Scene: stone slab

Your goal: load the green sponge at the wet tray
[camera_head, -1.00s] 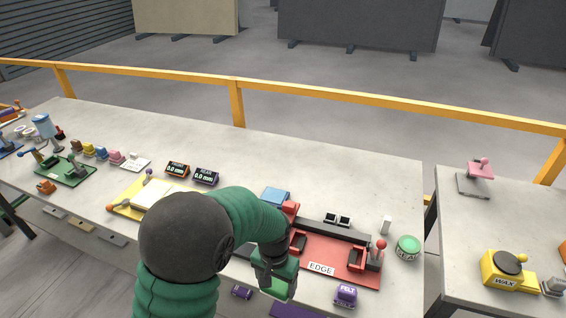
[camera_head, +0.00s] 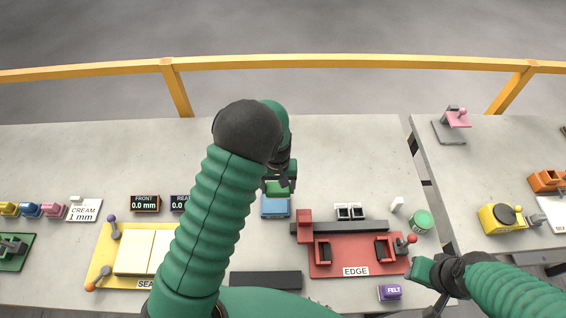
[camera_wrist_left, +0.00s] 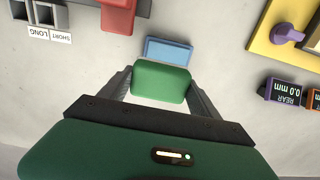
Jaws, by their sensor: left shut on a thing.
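My left gripper (camera_head: 281,184) is shut on the green sponge (camera_head: 278,189). In the left wrist view the sponge (camera_wrist_left: 160,82) sits between the two fingers (camera_wrist_left: 160,88). A blue tray (camera_head: 275,208), which looks like the wet tray, lies on the slab just in front of the sponge in the head view. In the left wrist view the blue tray (camera_wrist_left: 168,50) shows just beyond the sponge, partly covered by it. The sponge appears held above the slab; the height is hard to tell. My right gripper (camera_head: 437,300) is low at the right, its jaws unclear.
Right of the tray is a red EDGE fixture (camera_head: 340,262) with a dark rail. A purple FELT block (camera_head: 390,292) and a green round tin (camera_head: 421,221) stand near it. A yellow board (camera_head: 104,262) and small displays (camera_head: 145,203) are at left. The slab behind the tray is clear.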

